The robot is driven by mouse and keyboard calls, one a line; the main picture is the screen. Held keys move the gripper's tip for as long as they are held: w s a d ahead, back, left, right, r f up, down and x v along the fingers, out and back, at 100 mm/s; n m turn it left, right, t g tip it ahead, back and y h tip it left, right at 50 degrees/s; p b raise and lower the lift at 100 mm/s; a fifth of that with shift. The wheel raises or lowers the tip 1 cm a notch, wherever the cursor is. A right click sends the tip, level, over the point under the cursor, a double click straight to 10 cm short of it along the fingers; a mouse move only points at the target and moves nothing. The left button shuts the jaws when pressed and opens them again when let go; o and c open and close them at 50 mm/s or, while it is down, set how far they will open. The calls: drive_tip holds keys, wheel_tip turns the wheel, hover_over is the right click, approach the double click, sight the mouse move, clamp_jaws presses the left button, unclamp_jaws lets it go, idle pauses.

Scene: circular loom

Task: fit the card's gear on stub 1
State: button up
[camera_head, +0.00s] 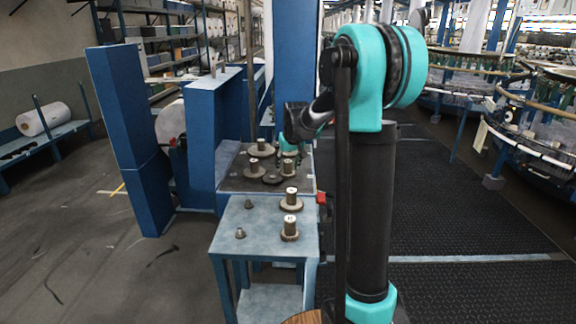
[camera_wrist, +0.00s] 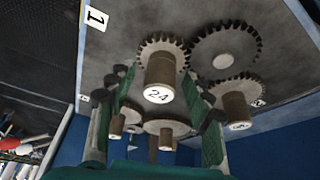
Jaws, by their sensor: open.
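My gripper (camera_wrist: 158,88) is open in the wrist view, its two green fingers on either side of a toothed gear (camera_wrist: 150,46) with a brown hub marked 24. The hub stands between the fingertips with gaps at both sides; I cannot tell whether they touch it. A white label with a 1 (camera_wrist: 96,18) lies on the grey plate (camera_wrist: 120,22) beside this gear. In the head view my gripper (camera_head: 290,146) is over the far part of the dark plate (camera_head: 232,184), partly hidden by my arm. A card listing a gear and stub 1 itself cannot be made out.
More gears stand close by: a flat one (camera_wrist: 226,50), one with a hub (camera_wrist: 238,105), and others below. A blue post (camera_head: 293,70) rises behind.

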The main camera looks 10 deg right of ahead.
drive_tip(key=v, duration=1.2)
drive_tip(key=shift+c, duration=0.4)
idle(0.7)
